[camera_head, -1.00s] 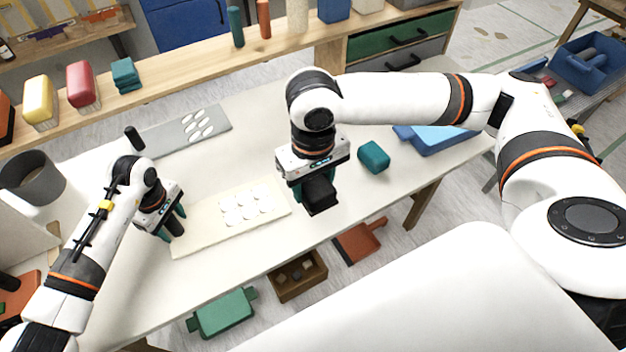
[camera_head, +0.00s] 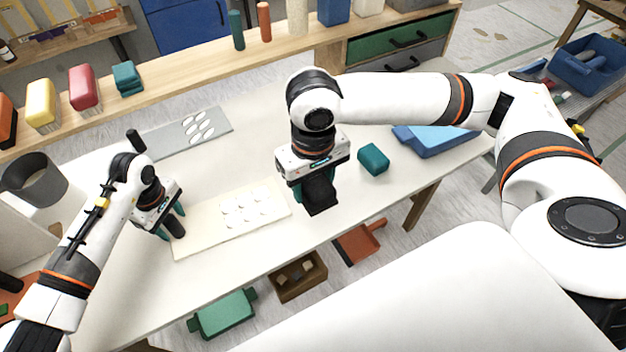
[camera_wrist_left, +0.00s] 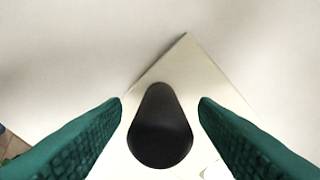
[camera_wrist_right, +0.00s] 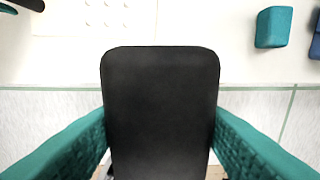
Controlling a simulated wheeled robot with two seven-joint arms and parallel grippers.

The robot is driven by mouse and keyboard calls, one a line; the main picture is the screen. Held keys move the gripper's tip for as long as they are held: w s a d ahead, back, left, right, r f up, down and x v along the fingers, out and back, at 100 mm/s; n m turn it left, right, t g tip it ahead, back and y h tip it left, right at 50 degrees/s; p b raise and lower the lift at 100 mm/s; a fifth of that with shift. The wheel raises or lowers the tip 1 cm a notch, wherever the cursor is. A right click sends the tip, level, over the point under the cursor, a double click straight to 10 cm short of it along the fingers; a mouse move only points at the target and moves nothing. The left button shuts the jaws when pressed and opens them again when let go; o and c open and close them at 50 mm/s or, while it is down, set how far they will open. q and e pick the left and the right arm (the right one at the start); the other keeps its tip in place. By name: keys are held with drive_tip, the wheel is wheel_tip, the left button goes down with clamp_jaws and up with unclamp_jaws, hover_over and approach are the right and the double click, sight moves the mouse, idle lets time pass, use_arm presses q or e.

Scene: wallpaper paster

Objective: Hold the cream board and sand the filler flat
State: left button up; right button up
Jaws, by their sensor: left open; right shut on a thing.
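The cream board (camera_head: 205,237) lies flat on the table, with several white filler patches (camera_head: 252,207) towards its right part. My left gripper (camera_head: 172,229) is at the board's left end. In the left wrist view its green fingers (camera_wrist_left: 160,115) are open on both sides of a black rounded handle (camera_wrist_left: 160,128) at a corner of the board, with a gap on each side. My right gripper (camera_head: 308,195) is right of the board and is shut on a black block (camera_wrist_right: 160,110), which looks like a sanding block. Its underside is hidden.
A grey board (camera_head: 165,140) with white patches lies behind. A teal block (camera_head: 373,159) and a blue tray (camera_head: 437,138) are at the right. A grey bucket (camera_head: 36,182) stands at the left. The table's front edge is close to my right gripper.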

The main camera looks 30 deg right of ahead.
use_arm(q)
drive_tip(key=shift+f, duration=0.15)
use_arm(e)
drive_tip(key=shift+f, duration=0.15)
use_arm(q)
drive_tip(key=shift+f+b, duration=0.8)
drive_tip(key=shift+b, duration=0.2)
use_arm(e)
drive_tip(key=shift+f, duration=0.85)
use_arm(q)
clamp_jaws()
